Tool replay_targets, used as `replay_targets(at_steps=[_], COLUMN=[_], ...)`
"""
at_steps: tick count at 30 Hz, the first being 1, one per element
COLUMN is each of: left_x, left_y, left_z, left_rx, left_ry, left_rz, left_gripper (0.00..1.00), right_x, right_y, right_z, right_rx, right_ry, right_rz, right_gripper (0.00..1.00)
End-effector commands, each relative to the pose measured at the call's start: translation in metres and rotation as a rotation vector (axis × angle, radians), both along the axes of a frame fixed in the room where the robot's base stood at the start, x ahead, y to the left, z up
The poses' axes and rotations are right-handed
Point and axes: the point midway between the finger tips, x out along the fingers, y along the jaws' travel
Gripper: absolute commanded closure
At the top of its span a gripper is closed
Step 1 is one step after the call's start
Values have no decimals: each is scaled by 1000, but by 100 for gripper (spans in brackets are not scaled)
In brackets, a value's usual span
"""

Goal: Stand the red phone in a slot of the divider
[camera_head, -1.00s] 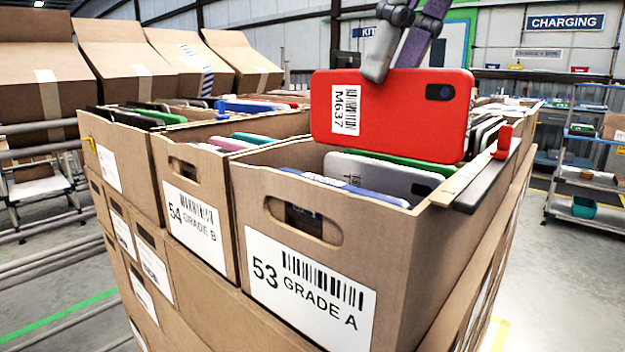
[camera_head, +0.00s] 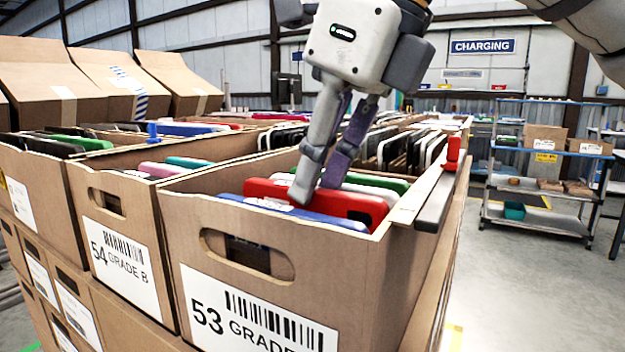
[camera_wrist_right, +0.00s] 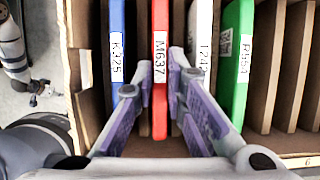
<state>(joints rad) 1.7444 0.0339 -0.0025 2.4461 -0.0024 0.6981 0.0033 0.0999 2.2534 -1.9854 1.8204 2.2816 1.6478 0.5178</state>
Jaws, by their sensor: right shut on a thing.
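The red phone (camera_head: 265,189), labelled M637, is lowered on edge into the carton marked 53 GRADE A (camera_head: 207,285). Its upper part shows above the carton's front wall. My right gripper (camera_head: 316,188) points down and is shut on the red phone. In the right wrist view the red phone (camera_wrist_right: 160,40) stands upright between the fingers, with a blue phone (camera_wrist_right: 117,40) on its left and a white phone (camera_wrist_right: 201,40) on its right. Brown divider walls (camera_wrist_right: 271,60) separate the slots. The phone's lower edge is hidden, so I cannot tell whether it touches the bottom.
A green phone (camera_wrist_right: 237,50) stands beyond the white one. Empty slots show further right in the wrist view. A carton marked 54 GRADE B (camera_head: 125,260) stands to the left. A red clip (camera_head: 453,150) sits on the right rim. Shelving (camera_head: 545,185) stands at the right.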

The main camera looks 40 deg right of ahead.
Motion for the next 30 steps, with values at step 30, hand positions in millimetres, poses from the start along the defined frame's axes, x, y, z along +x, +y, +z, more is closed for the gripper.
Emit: replay_targets(at_steps=[30], left_x=[1], left_y=[0], left_z=[1], left_rx=[0], left_ry=[-2], left_rz=[-1], left_gripper=[60], right_x=[-1], right_y=[0], right_z=[-3], right_rx=[-1], right_ry=[-3], right_rz=[-1], right_gripper=[68])
